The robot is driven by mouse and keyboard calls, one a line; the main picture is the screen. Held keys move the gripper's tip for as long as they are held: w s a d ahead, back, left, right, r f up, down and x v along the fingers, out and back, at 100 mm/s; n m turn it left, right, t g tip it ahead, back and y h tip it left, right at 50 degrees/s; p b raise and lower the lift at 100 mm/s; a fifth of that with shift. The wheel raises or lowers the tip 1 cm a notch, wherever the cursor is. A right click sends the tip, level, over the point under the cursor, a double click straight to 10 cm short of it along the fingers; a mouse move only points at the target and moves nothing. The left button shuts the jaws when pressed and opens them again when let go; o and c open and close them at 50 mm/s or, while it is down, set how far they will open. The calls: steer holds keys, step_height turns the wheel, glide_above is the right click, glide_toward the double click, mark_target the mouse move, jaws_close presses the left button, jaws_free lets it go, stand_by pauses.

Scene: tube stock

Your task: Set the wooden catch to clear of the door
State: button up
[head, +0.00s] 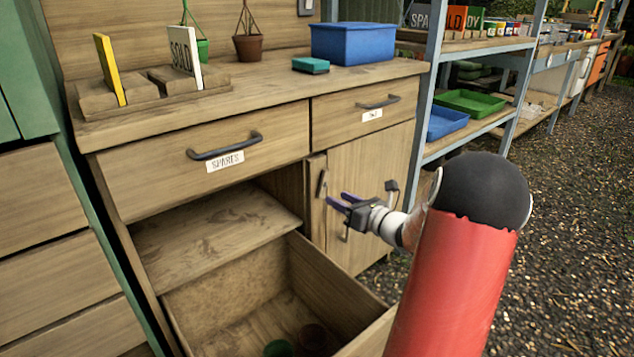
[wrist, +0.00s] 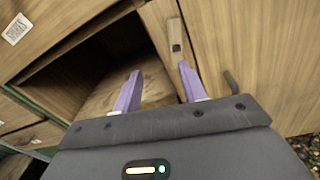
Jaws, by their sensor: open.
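The wooden catch (head: 321,184) is a small bar on the narrow post left of the cupboard door (head: 368,175). In the wrist view the catch (wrist: 174,34) lies roughly along the post, near the door's left edge, with a dark spot toward its near end. I cannot tell whether it overlaps the door (wrist: 245,45). The door looks shut. My gripper (head: 336,199) is open and empty, in front of the post just below the catch. In the wrist view its purple fingers (wrist: 160,68) are spread, with the catch beyond them, nearer the right finger.
The door's dark handle (wrist: 232,82) stands to the right of my fingers. A deep open drawer (head: 225,275) juts out at the lower left, below an open compartment. A drawer with a bar handle (head: 380,102) is above the door. Blue shelving (head: 428,110) stands right.

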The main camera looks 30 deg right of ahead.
mark_target(325, 184)
steer(key=shift+m+t+h, duration=0.3)
steer(key=shift+m+h, duration=0.2)
steer(key=shift+m, duration=0.2)
steer(key=w, duration=0.5)
steer(key=w+d, duration=0.1)
steer(key=w, duration=0.2)
steer(key=shift+d+f, duration=0.1)
steer(key=shift+f, duration=0.15)
steer(key=shift+s, duration=0.1)
